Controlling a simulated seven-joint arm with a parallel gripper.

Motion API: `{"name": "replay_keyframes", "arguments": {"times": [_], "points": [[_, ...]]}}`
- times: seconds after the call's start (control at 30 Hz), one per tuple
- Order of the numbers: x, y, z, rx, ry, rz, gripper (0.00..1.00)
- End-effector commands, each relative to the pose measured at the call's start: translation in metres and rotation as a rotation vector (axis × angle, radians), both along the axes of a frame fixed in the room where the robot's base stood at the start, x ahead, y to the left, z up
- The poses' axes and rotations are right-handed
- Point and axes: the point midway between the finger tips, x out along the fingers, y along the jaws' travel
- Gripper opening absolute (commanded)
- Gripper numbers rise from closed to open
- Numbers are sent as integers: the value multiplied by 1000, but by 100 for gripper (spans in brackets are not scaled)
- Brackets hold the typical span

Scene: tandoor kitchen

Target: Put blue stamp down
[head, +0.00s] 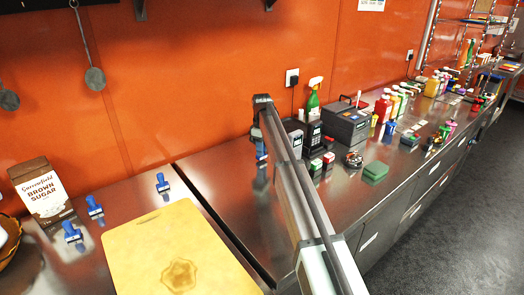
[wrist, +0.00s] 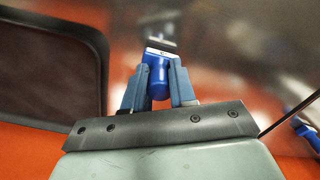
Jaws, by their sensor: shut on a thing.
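In the wrist view my gripper (wrist: 158,98) is shut on a blue stamp (wrist: 158,80), one finger on each side of its handle. The stamp's dark base points away from the gripper over the metal counter. Whether the stamp touches the counter cannot be told. Other blue stamps stand at the left of the counter: one (head: 162,184) behind the board, one (head: 95,208) and one (head: 72,234) near the sugar box.
A yellow cutting board (head: 150,250) lies on the left counter. A brown sugar box (head: 42,190) stands behind it at the left. A seam divides the metal counters (head: 225,190). Card terminals (head: 312,138), a grey machine (head: 345,122) and bottles (head: 383,108) crowd the right side.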

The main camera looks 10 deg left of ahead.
Motion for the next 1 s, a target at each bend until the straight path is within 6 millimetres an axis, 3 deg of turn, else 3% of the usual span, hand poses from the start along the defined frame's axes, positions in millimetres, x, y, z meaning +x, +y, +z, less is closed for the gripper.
{"name": "replay_keyframes", "arguments": {"times": [0.47, 0.5, 0.7, 0.77, 1.0], "points": [[0, 0, -11, 0, 0, 0, 0], [0, 0, -11, 0, 0, 0, 27], [0, 0, -10, 0, 0, 0, 46], [0, 0, -10, 0, 0, 0, 51], [0, 0, -10, 0, 0, 0, 51]]}}
